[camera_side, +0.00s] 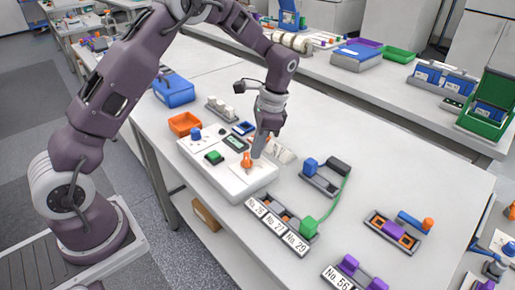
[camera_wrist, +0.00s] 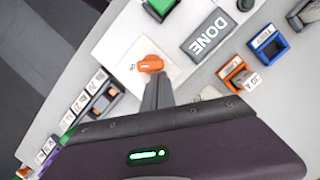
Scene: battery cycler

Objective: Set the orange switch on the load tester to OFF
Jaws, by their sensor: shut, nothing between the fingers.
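The load tester is a white box (camera_side: 246,187) on the table in the side view, and its panel (camera_wrist: 118,45) fills the upper middle of the wrist view. The orange switch (camera_side: 246,161) sits on its top near the front right corner. In the wrist view the switch (camera_wrist: 151,64) lies just beyond my fingertips. My gripper (camera_side: 257,154) is shut and empty, pointing down right beside the switch; its fingers also show in the wrist view (camera_wrist: 153,84). I cannot tell whether they touch the switch. The switch's position labels are not readable.
The panel also carries a green button (camera_side: 214,157), a blue knob (camera_side: 196,134) and a display (camera_wrist: 207,36) reading DONE. An orange bin (camera_side: 184,123) stands behind left. A numbered tray (camera_side: 277,224) is in front, and a holder (camera_side: 322,180) with a green cable stands right.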

